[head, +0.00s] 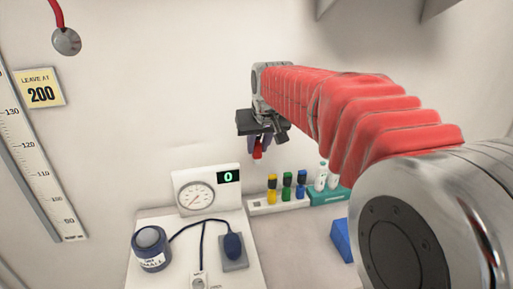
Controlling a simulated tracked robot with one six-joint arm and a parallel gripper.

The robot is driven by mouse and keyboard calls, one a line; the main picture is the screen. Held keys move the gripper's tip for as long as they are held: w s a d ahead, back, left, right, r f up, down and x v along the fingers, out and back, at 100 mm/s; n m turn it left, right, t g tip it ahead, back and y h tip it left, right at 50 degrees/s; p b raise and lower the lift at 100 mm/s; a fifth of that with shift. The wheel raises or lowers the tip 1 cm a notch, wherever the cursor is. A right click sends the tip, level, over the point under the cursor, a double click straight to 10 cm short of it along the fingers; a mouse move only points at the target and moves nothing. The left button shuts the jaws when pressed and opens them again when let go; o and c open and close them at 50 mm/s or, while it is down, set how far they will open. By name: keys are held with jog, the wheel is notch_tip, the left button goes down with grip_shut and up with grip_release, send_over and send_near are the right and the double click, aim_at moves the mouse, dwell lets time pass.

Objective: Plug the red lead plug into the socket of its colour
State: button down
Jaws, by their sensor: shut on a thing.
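My gripper (261,144) is in the upper middle of the head view, above the back of the worktop. It points down and is shut on the red lead plug (257,153), whose red part shows below the fingers. The rest of the plug is hidden by the gripper. The plug hangs in the air, clear of the white strip below it. No red socket can be made out in this view.
A white strip (255,209) holds yellow, green and blue plugs upright. Right of it are a teal rack (327,197) with white bottles and a blue block (341,240). A dial gauge (196,197), dark pot (150,250) and blue bulb (233,245) stand left.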

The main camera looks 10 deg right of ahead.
aim_at(258, 141)
jog(key=shift+r, duration=1.75)
jog(key=shift+s+f, duration=0.1)
jog(key=shift+f, duration=0.05)
